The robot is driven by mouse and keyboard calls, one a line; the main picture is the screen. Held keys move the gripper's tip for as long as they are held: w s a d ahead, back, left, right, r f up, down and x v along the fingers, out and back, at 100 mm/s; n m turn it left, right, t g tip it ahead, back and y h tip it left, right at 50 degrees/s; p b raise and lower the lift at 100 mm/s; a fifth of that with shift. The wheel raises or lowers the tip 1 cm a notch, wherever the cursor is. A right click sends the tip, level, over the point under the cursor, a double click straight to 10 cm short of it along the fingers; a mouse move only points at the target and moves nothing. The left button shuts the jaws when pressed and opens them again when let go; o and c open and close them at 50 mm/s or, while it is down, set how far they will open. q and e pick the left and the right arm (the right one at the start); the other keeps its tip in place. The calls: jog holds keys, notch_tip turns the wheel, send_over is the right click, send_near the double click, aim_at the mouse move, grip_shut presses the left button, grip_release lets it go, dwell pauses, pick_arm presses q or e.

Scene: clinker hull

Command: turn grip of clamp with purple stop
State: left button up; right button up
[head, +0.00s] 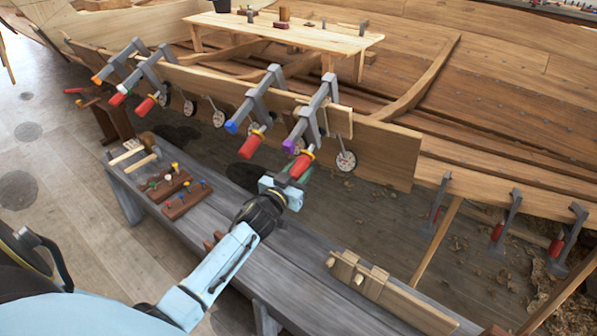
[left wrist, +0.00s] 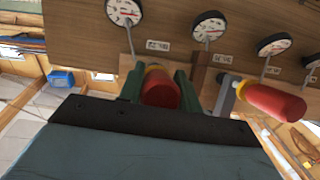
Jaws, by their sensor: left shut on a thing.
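The clamp with the purple stop (head: 289,146) is the rightmost of the row on the upper plank in the head view. Its grey bar (head: 313,107) slants up over the plank. Its red grip (head: 302,165) hangs at the lower end, below a yellow collar. My left gripper (head: 290,180) reaches up to this grip from below. In the left wrist view its dark green fingers (left wrist: 159,88) stand on both sides of the red grip (left wrist: 161,91) and are shut on it. The purple stop is not visible in that view. My right gripper is not in view.
The blue-stop clamp (head: 232,127) is close on the left, its red grip (head: 252,143) near my fingers. Round dials (head: 346,161) hang along the plank. A grey bench (head: 300,262) below holds peg blocks (head: 187,199) and a wooden piece (head: 358,272).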

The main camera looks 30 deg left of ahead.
pick_arm(q)
jog(key=shift+m+y, duration=0.3)
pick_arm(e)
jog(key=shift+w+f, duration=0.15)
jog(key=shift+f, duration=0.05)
pick_arm(q)
jog(key=shift+b, duration=0.3)
jog(key=shift+f+m+y+b, duration=0.1)
jog(key=shift+m+y+b, duration=0.3)
jog(key=shift+m+y, duration=0.1)
jog(key=m+y+b, duration=0.2)
jog(key=b, duration=0.1)
jog(key=shift+a+m+b, duration=0.15)
jog(key=shift+m+b, duration=0.2)
jog(key=shift+m, duration=0.05)
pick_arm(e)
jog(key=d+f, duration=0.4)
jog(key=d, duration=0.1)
pick_arm(q)
jog(key=shift+m+y+b, duration=0.3)
jog(key=shift+y+b, duration=0.2)
jog(key=shift+b, duration=0.05)
jog(key=shift+r, duration=0.2)
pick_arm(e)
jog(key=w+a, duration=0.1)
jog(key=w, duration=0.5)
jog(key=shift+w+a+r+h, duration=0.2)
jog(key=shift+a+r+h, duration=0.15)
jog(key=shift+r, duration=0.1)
